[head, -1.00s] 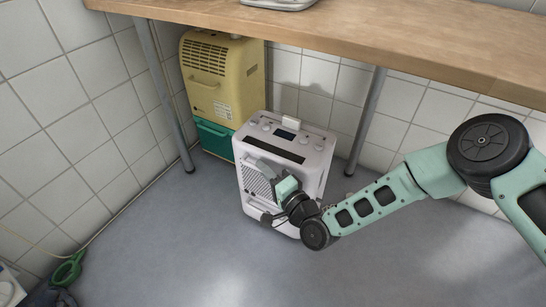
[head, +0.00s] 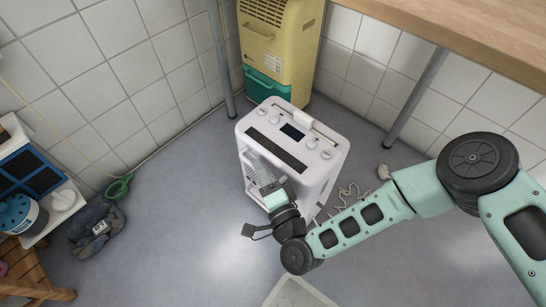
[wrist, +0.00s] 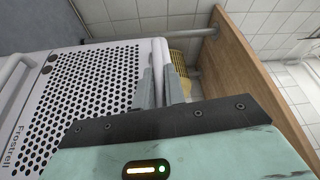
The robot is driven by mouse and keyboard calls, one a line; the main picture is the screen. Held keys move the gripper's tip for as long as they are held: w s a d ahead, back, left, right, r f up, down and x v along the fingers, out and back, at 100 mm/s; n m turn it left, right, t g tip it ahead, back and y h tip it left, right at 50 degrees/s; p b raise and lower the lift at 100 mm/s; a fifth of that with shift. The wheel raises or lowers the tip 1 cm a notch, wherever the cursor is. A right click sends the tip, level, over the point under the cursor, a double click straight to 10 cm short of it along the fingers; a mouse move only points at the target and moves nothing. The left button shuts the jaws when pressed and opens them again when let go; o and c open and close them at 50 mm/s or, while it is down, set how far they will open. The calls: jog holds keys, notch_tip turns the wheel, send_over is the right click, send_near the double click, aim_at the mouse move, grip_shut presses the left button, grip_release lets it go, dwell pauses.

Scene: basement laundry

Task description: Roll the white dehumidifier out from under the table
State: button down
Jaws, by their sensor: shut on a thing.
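The white dehumidifier (head: 318,180) stands upright on the grey floor, in front of the line between the table legs. Its top has knobs, a small dark display and a dark slot. The wrist view shows its perforated front panel (wrist: 95,80), lettered "Frostrell".
A yellow unit with a teal tank (head: 275,45) stands behind. Metal table legs (head: 223,60) (head: 415,100) flank it. A pale cord (head: 347,196) lies right of the dehumidifier. A green item (head: 118,188), a dark bundle (head: 97,230) and a loaded wooden stand (head: 30,270) are left.

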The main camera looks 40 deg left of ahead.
jog(key=shift+s+f, duration=0.1)
jog(key=shift+s, duration=1.15)
jog(key=c, duration=1.5)
grip_release()
jog(key=shift+w, duration=0.1)
